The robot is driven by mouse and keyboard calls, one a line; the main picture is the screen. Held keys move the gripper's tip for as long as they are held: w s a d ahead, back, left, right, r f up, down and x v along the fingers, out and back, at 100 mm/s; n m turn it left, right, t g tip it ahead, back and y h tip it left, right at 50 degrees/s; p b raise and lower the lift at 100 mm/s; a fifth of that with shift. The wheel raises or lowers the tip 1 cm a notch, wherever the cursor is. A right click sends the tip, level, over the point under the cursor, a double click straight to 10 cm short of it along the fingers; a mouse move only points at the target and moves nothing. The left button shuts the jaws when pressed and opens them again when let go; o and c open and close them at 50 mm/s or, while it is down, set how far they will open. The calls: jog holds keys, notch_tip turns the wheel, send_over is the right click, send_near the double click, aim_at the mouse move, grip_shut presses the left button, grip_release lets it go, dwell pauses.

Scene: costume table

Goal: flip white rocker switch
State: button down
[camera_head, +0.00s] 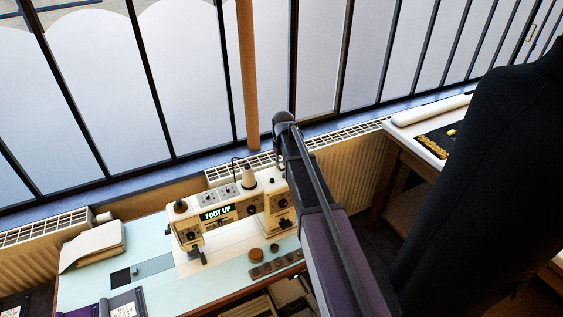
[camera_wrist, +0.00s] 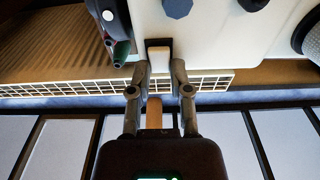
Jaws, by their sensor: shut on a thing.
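A cream sewing machine (camera_head: 226,212) with a lit "FOOT UP" display stands on the pale blue table; its white body (camera_wrist: 235,38) fills the top of the wrist view. A small white rocker switch (camera_wrist: 158,56) in a dark frame sits at the edge of that body. My gripper (camera_wrist: 159,66) has one finger on each side of the white rocker and is shut on it. The fingertips partly cover its sides, and its tilt is hard to tell. In the head view my arm hides the gripper and the switch.
A dark part (camera_wrist: 116,40) with red and green pieces is close beside my gripper. A radiator grille (camera_head: 240,164) and windows stand behind the machine. A black garment (camera_head: 480,190) hangs at right. Round brown pieces (camera_head: 255,254) lie in front of the machine.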

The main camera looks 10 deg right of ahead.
dwell(0.3)
jog(key=c, duration=0.6)
grip_release()
jog(key=shift+o, duration=0.2)
jog(key=shift+s, duration=0.1)
jog(key=shift+s+d+t+y+b, duration=0.1)
jog(key=shift+s+t+y+b, duration=0.25)
jog(key=shift+t, duration=0.5)
jog(key=shift+s+t+y+b, duration=0.15)
jog(key=shift+t+b, duration=0.25)
jog(key=shift+t, duration=0.45)
jog(key=shift+w+r+p, duration=0.1)
jog(key=shift+r+p, duration=0.45)
jog(key=shift+p, duration=0.05)
jog(key=p+v, duration=1.2)
jog(key=v, duration=0.1)
jog(key=s+a+f+m+g+b, duration=0.1)
jog(key=s+f+g+b, duration=0.1)
jog(key=s+f+b, duration=0.4)
jog(key=s+a+f+m+g+h+b, duration=0.1)
jog(key=s+f+b, duration=0.5)
jog(key=s, duration=0.9)
jog(key=shift+s+a+f+m+g, duration=0.15)
jog(key=shift+a+f+m+g, duration=0.3)
jog(key=shift+f+g, duration=0.35)
